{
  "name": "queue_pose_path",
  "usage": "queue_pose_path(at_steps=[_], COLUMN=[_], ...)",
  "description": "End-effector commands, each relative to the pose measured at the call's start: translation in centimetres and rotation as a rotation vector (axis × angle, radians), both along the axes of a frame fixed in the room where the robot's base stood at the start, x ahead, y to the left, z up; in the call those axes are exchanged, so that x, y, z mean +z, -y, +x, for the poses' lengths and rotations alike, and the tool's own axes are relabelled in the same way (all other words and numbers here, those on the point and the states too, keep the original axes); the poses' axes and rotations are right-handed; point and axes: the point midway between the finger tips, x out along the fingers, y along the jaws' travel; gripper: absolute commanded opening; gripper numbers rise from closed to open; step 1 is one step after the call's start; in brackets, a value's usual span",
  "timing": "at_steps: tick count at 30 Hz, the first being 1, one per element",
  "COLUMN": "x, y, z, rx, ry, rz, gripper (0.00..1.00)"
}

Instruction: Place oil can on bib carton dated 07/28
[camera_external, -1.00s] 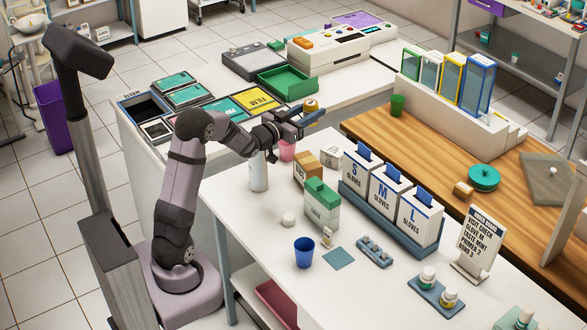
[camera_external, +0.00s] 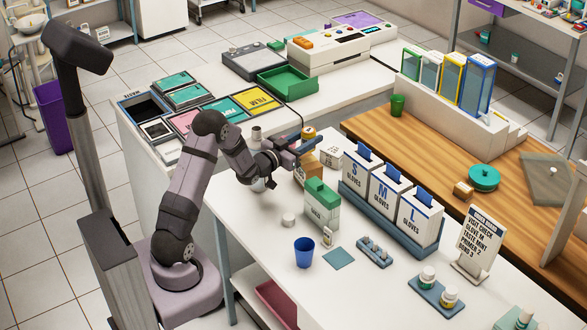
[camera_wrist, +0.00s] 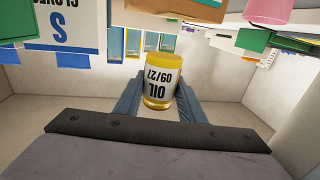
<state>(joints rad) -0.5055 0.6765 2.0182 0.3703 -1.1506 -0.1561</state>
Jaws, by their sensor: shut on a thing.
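My gripper (camera_external: 304,148) is shut on the oil can (camera_external: 308,133), a small yellow-topped container. In the wrist view the can (camera_wrist: 160,82) sits upside down in the picture between both fingers, with a white label reading "OIL 09/27". In the external view the can is above the counter, near a brown carton (camera_external: 313,172) and a white carton (camera_external: 333,158). The gripper partly covers the brown carton. Carton dates are too small to read, so I cannot tell which is dated 07/28.
Glove boxes S, M and L (camera_external: 390,195) stand to the right of the cartons. A green-and-white box (camera_external: 322,208) stands in front. A blue cup (camera_external: 304,252) and a white bottle (camera_external: 257,172) are also on the counter. A pink cup (camera_wrist: 268,10) shows in the wrist view.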

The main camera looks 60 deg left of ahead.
Motion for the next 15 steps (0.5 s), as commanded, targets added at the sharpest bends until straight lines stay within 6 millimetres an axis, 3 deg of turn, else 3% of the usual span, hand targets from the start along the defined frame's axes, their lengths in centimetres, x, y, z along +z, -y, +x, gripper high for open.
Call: queue_pose_path(at_steps=[5,15], x=[-0.4,-3.8], y=[0.0,0.0], z=[0.0,0.0], rx=[0.0,0.0], ry=[0.0,0.0], rz=[0.0,0.0], gripper=[0.12,0.12])
